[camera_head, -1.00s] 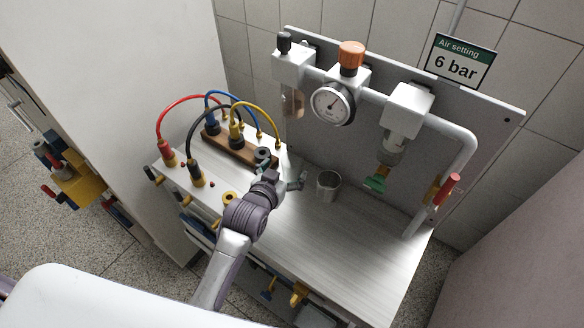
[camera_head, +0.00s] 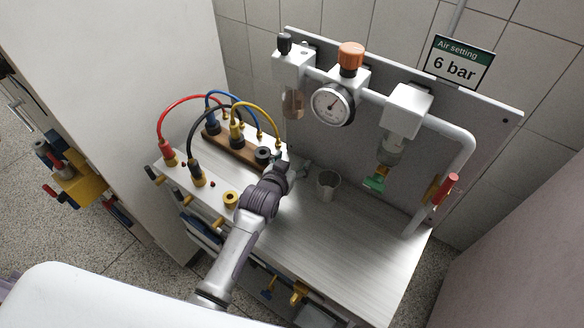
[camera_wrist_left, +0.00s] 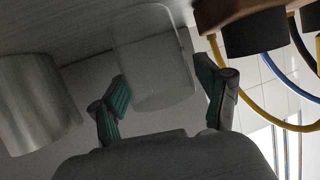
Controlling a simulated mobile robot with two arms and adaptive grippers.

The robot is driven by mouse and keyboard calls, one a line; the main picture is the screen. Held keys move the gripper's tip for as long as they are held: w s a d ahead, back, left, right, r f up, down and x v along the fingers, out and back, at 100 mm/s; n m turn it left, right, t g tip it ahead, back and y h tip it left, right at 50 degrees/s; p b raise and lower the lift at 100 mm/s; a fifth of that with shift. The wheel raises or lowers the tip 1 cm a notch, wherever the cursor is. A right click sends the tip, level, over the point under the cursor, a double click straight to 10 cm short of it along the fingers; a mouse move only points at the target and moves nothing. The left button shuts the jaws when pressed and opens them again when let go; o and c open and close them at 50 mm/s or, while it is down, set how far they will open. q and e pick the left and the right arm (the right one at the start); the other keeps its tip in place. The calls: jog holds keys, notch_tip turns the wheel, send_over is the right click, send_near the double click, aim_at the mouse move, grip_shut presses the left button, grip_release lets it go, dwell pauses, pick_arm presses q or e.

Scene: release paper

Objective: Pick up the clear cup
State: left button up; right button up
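The clear cup (camera_wrist_left: 155,60) shows in the left wrist view as a translucent, colourless cup, tilted in the picture. My left gripper (camera_wrist_left: 162,88) is open, with one green-padded finger on each side of the cup's lower part in the picture. The left-hand finger looks very close to the cup; I cannot tell whether it touches. A narrow gap shows at the other finger. In the head view my left gripper (camera_head: 300,170) is mostly hidden behind my wrist, and I cannot make out the clear cup there. My right gripper is not in view.
A grey metal cup (camera_head: 328,185) stands just right of my left gripper, and close beside it in the left wrist view (camera_wrist_left: 35,100). A wooden block (camera_head: 230,148) with coloured cables is to the left. The front right bench surface is clear.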

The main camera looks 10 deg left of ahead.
pick_arm(q)
jog(key=c, duration=0.5)
